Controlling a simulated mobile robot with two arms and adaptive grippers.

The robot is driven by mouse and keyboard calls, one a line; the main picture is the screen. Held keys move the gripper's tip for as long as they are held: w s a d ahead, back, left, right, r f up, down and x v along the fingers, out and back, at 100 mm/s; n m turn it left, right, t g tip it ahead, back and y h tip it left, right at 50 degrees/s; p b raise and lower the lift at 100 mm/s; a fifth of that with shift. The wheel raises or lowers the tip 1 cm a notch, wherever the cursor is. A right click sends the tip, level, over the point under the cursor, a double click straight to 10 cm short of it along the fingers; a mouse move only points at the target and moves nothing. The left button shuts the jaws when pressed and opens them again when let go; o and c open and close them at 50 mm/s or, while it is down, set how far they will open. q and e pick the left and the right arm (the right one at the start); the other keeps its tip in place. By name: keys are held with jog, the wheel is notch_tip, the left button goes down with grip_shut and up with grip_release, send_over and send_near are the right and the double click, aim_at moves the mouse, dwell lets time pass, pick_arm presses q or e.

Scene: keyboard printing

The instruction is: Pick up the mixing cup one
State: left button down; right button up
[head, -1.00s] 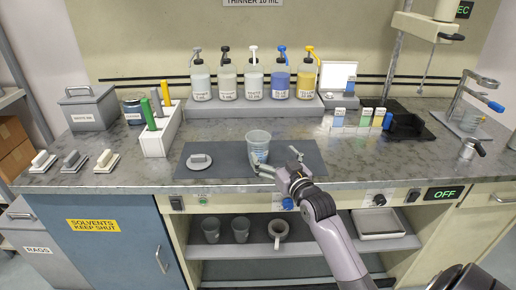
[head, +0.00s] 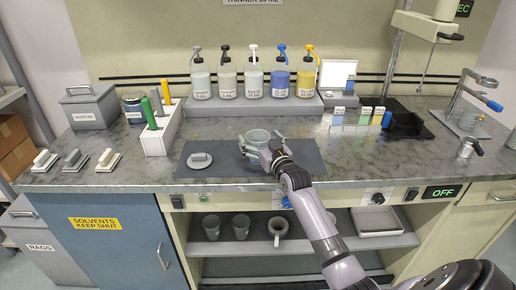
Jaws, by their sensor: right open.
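The mixing cup (head: 258,135) is a clear, pale cup standing upright on the dark mat (head: 220,171) on the bench. Only its rim and upper part show; its lower part is hidden behind my right gripper. My right gripper (head: 262,148) is open, with its fingers spread to either side of the cup. I cannot tell whether the fingers touch it. My left gripper is not in view.
Pump bottles (head: 254,81) stand on a raised ledge behind. A white marker holder (head: 160,137) stands to the left. Cups (head: 241,226) stand on the shelf below.

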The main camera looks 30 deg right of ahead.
jog(key=shift+c, duration=0.3)
jog(key=c, duration=1.2)
